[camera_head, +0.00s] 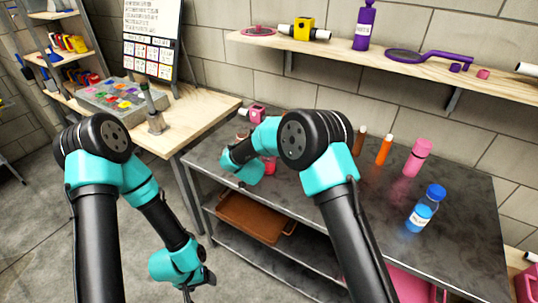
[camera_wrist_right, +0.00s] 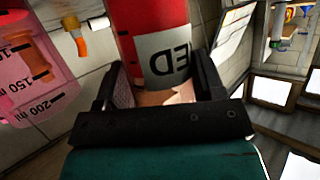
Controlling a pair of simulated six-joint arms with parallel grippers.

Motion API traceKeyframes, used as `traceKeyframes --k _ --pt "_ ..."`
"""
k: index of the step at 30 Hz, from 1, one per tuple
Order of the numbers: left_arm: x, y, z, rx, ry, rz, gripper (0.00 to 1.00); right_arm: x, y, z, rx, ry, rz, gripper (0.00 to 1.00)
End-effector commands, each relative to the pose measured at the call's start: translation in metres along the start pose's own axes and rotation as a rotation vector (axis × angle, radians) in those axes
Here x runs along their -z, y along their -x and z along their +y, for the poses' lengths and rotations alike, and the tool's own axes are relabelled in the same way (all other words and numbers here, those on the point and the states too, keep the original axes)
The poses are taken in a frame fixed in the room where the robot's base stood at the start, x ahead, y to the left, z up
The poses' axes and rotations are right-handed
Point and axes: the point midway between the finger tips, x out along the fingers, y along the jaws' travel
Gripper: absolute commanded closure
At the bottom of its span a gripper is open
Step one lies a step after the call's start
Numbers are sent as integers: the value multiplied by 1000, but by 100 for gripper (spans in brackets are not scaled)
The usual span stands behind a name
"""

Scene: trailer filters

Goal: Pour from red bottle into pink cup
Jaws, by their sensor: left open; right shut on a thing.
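The red bottle (camera_wrist_right: 152,25) shows in the right wrist view, with a grey label whose letters "ED" appear upside down. My right gripper (camera_wrist_right: 162,80) is shut around it. The pink cup (camera_wrist_right: 25,70), see-through with ml marks, is left of the bottle in that view, apart from it in the picture. In the head view my right arm hides its gripper. A pinkish-red piece (camera_head: 270,164) shows below that arm; I cannot tell whether it is bottle or cup. My left gripper (camera_head: 188,291) is open and empty, low beside the dark table.
On the dark table (camera_head: 460,190), right of my right arm, stand a blue bottle (camera_head: 426,208), a pink bottle (camera_head: 417,158) and an orange bottle (camera_head: 384,149). A wooden shelf (camera_head: 340,50) runs above. A wooden workbench (camera_head: 200,118) adjoins on the left.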

Motion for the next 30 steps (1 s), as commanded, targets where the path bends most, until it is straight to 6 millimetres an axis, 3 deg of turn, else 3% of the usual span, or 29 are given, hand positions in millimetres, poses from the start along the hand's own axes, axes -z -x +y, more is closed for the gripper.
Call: traceKeyframes --k 21,30 --pt "0 0 0 0 0 0 25 0 0 0 -27 66 -18 70" --pt "0 0 0 0 0 0 25 19 7 -1 -28 64 -17 70"
